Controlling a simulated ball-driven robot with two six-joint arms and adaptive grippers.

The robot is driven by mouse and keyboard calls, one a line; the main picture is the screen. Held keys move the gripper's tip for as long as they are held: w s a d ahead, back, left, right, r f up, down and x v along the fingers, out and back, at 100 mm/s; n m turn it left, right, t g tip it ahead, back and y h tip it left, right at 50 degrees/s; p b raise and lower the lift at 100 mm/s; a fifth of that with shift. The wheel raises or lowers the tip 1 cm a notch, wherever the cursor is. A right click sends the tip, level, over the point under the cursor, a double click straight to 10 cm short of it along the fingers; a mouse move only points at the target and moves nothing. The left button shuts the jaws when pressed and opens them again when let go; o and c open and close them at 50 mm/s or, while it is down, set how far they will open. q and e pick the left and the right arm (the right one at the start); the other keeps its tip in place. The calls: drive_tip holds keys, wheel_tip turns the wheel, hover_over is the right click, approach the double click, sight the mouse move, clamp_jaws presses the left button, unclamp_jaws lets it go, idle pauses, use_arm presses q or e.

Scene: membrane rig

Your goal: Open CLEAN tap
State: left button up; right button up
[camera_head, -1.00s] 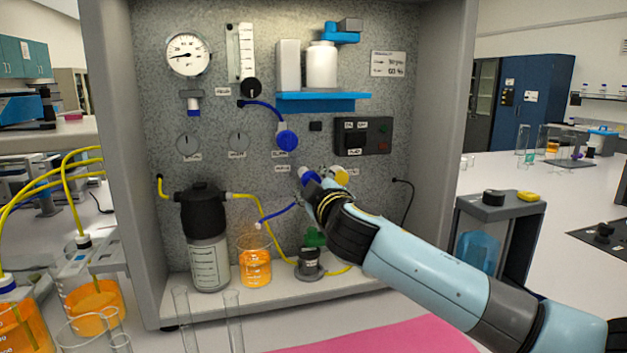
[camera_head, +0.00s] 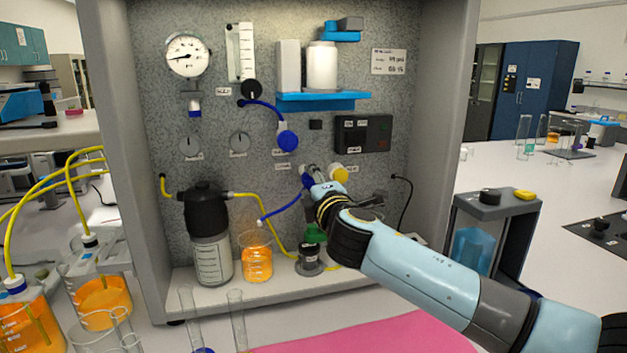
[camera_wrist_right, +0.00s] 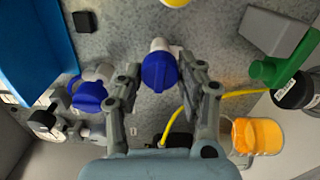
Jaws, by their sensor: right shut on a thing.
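Two blue taps and a yellow tap are on the grey rig panel (camera_head: 225,120). The upper blue tap (camera_head: 288,141) sits below the blue shelf and also shows in the right wrist view (camera_wrist_right: 88,96). The lower blue tap (camera_head: 306,181) is beside the yellow tap (camera_head: 339,174). My right gripper (camera_wrist_right: 158,82) is shut on the lower blue tap (camera_wrist_right: 158,69), with one finger on each side of its handle. In the head view the gripper and wrist partly cover it. The tap labels are too small to read. My left gripper is not in view.
Below on the rig floor stand a black-topped bottle (camera_head: 211,240), a beaker of orange liquid (camera_head: 257,258) and a green-topped fitting (camera_head: 310,255). Yellow tubing (camera_head: 272,225) runs between them. The blue shelf (camera_head: 322,101) lies above. Glass tubes stand in front.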

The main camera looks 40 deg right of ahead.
drive_tip(key=shift+n, duration=0.3)
drive_tip(key=o, duration=1.1)
drive_tip(key=shift+o, duration=0.2)
drive_tip(key=v, duration=1.2)
drive_tip(key=shift+f, duration=0.1)
